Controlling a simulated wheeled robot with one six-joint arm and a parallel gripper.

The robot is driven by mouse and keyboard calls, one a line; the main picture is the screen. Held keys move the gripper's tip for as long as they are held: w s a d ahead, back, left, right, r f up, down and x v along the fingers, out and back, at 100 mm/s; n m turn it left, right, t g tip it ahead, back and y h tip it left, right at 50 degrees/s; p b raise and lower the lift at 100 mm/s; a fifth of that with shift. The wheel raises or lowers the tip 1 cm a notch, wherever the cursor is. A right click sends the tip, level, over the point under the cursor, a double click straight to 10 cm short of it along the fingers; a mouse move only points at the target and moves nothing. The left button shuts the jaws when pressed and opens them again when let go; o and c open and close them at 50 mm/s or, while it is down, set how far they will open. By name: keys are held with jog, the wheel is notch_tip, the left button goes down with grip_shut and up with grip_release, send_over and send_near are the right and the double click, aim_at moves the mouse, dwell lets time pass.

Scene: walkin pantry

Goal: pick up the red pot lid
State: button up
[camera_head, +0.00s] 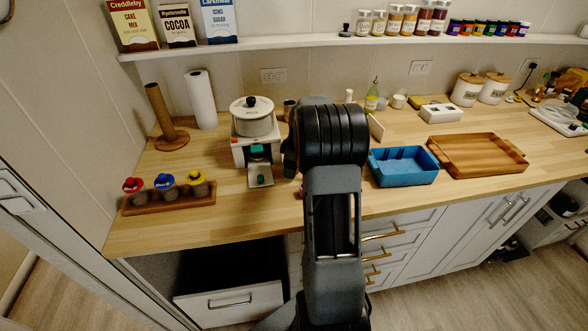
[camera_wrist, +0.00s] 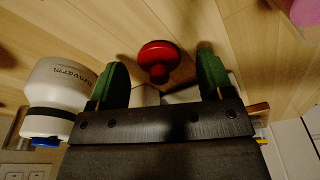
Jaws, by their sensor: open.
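The red pot lid (camera_wrist: 158,56) shows in the wrist view as a small red disc with a rounded knob toward me, over the wooden counter. My gripper (camera_wrist: 160,62) is open, with one green-padded finger on each side of the lid. A gap shows between the lid and each finger, and nothing is held. In the head view my arm hides the lid and most of my gripper.
A white bottle (camera_wrist: 62,95) stands close beside the left finger in the wrist view. A pink object (camera_wrist: 301,10) is at the top right. In the head view, a white appliance (camera_head: 256,145) stands left of my arm, and a blue tray (camera_head: 404,172) and wooden tray (camera_head: 478,170) sit right.

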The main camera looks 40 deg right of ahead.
jog(key=shift+f, duration=0.1)
jog(key=c, duration=1)
